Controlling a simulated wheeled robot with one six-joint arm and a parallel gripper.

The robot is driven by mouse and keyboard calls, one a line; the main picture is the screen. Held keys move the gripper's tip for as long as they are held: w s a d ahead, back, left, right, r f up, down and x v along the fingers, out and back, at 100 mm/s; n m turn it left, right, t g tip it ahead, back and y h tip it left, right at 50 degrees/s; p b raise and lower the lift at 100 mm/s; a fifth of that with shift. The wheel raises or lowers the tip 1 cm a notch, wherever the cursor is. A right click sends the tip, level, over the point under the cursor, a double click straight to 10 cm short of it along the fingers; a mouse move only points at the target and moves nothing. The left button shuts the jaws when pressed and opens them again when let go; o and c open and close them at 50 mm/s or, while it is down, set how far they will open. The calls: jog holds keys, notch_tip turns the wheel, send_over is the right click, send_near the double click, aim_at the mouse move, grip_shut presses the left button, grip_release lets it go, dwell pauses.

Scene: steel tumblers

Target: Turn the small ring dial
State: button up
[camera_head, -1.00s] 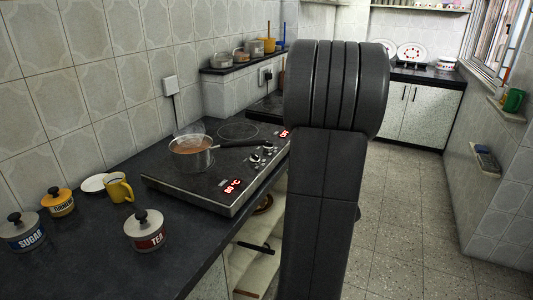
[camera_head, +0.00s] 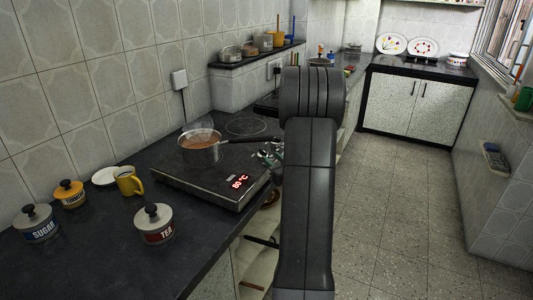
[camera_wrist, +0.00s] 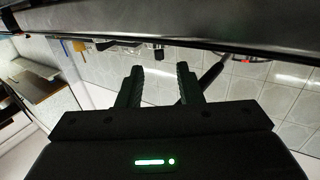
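The dials sit on the right front part of the black cooktop (camera_head: 185,176), partly hidden behind my arm in the head view. In the wrist view, which looks upside down, a small dark dial (camera_wrist: 158,54) shows just beyond the gap between my fingertips. I cannot tell whether it is the small ring dial. My gripper (camera_wrist: 157,76) is open, its two dark fingers apart with nothing held between them. It appears close to the dial, but touching cannot be made out. In the head view my gripper is mostly hidden by my arm.
A saucepan (camera_head: 200,152) of brown liquid stands on the cooktop, its dark handle (camera_head: 252,139) reaching right towards the dials. A red display (camera_head: 240,181) reads 80 °C. A yellow mug (camera_head: 129,182) and the tea canister (camera_head: 154,224) stand left. The floor at right is clear.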

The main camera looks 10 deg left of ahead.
aim_at(266, 153)
jog(key=shift+x, duration=2.35)
jog(key=shift+d, duration=0.1)
grip_shut()
